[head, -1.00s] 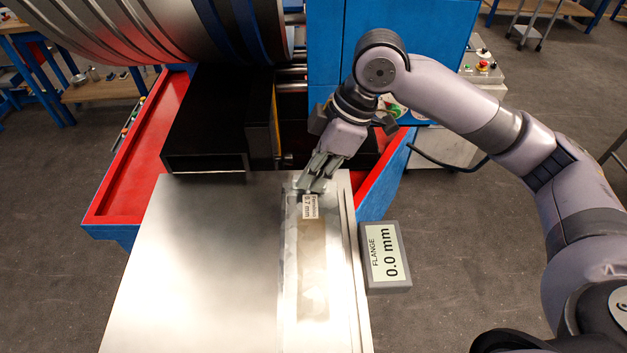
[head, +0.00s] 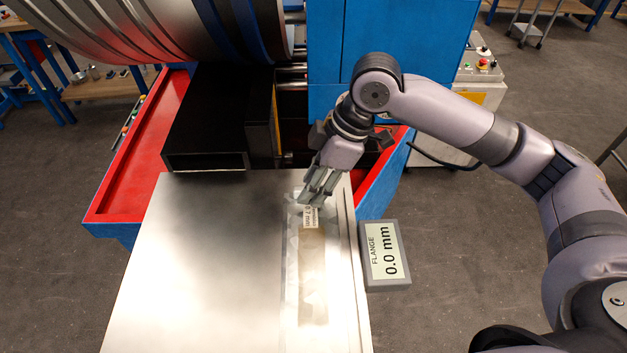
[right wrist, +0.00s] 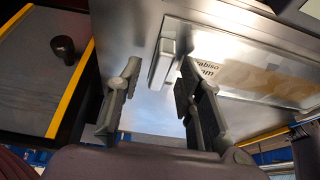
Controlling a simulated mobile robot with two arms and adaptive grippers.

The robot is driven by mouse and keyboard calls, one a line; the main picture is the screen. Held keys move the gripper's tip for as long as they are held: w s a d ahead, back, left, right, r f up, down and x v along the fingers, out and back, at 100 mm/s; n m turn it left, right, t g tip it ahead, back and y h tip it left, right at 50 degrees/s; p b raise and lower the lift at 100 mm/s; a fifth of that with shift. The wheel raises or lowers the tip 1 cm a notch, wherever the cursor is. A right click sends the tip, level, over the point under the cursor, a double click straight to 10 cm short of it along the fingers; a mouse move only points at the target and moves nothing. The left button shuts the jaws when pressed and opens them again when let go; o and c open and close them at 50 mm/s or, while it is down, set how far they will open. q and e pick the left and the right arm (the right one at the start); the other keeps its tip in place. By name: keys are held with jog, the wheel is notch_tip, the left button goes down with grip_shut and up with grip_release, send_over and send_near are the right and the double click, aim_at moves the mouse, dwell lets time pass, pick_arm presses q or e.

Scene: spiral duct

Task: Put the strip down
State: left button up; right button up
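My right gripper (head: 315,202) is over the strip's far end and covers part of the label. In the right wrist view the gripper's fingers (right wrist: 158,75) stand apart, with a small silver block (right wrist: 163,60) just beyond the tips. The labelled strip (right wrist: 255,75) shows to the right of the fingers. My left gripper is not in view.
A grey box marked FLANGE 0.0 mm (head: 384,254) sits at the table's right edge. Beyond the table are a black box-shaped duct (head: 205,125), a red tray (head: 115,190) and a blue machine (head: 325,45). The table's left part is clear.

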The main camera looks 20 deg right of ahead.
jog(key=b+v, duration=0.1)
jog(key=v, duration=1.1)
